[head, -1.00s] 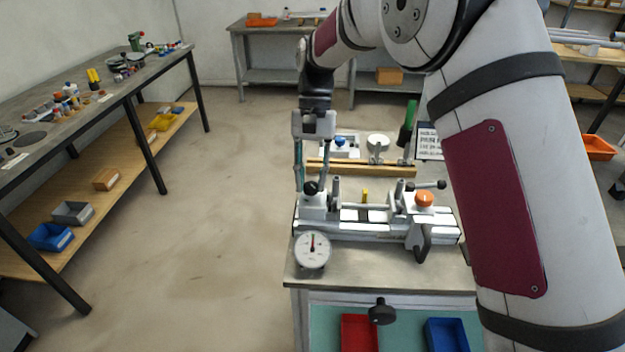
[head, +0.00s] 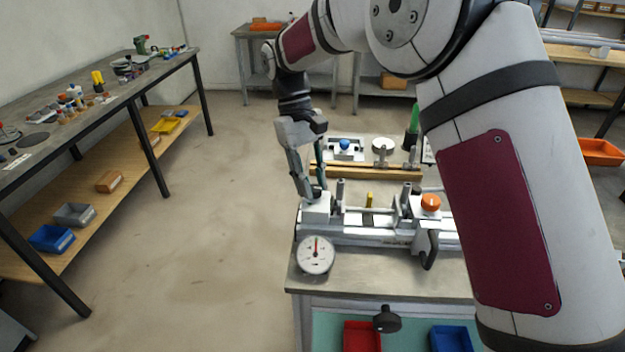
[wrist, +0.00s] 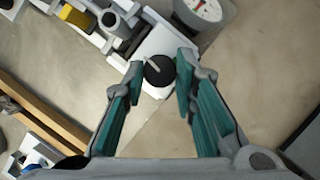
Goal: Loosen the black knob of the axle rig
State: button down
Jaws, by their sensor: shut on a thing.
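The axle rig (head: 350,236) is a long grey metal fixture on the bench. Its black knob (wrist: 159,71) is round with a pale stripe, at the rig's left end in the head view. My gripper (wrist: 160,76) is shut on this knob, one green-padded finger on each side. In the head view my gripper (head: 312,193) comes down from above at a slant, and its fingers mostly hide the knob. An orange knob (head: 430,202) sits on the rig's right part, and a small yellow piece (head: 369,200) stands mid-rig.
A round dial gauge (head: 316,255) is at the rig's front left, close to my gripper; it also shows in the wrist view (wrist: 200,10). A wooden bar (head: 375,172) lies behind the rig. Another dark knob (head: 387,319) sticks out at the bench front. The floor to the left is open.

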dwell(0.3)
jog(key=c, duration=1.3)
grip_release()
jog(key=v, duration=1.2)
